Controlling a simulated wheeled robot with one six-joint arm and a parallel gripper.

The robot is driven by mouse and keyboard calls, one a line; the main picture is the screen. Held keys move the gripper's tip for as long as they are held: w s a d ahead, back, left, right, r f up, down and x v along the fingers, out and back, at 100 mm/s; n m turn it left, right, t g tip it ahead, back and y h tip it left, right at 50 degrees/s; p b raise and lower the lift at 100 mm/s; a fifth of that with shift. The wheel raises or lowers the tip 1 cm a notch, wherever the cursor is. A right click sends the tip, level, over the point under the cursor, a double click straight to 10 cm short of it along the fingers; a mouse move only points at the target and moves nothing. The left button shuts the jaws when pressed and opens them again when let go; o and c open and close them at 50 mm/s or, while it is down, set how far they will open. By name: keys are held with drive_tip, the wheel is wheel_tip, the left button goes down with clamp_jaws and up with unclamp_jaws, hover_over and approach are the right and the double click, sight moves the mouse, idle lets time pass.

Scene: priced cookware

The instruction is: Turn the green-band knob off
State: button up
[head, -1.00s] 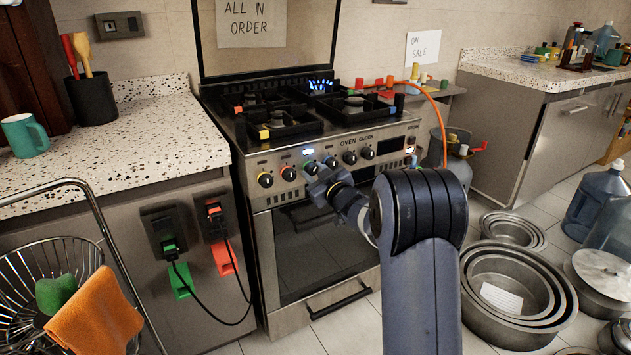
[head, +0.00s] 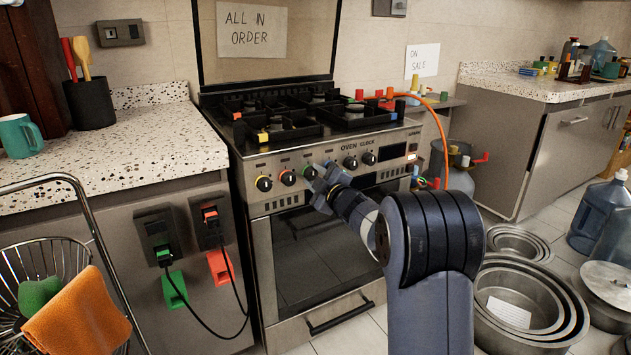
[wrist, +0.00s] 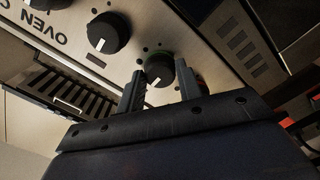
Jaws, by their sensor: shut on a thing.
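The green-band knob (head: 308,173) is on the front panel of the oven, just right of the red-band knob (head: 288,177). My gripper (head: 317,180) is at the green-band knob, partly covering it in the head view. In the wrist view the dark round knob (wrist: 160,66) sits between the two fingers of my gripper (wrist: 158,88), which is shut on it. Its white pointer mark faces down and slightly left there. A neighbouring knob (wrist: 108,33) stands free to its left. No flame shows on the burners of the stove top (head: 300,130).
The yellow-band knob (head: 264,184) is further left, and more dark knobs (head: 350,162) are to the right of my gripper. The oven door handle is below the panel. Metal pans (head: 530,300) lie on the floor at right. A wire basket (head: 40,265) stands at front left.

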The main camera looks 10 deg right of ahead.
idle(0.4)
drive_tip(key=o, duration=1)
drive_tip(key=shift+s, duration=0.1)
drive_tip(key=p+v, duration=0.1)
drive_tip(key=v, duration=0.9)
drive_tip(key=shift+s, duration=0.3)
drive_tip(key=shift+w, duration=0.1)
drive_tip(key=b+x, duration=0.1)
drive_tip(key=x, duration=0.9)
drive_tip(key=shift+w, duration=0.3)
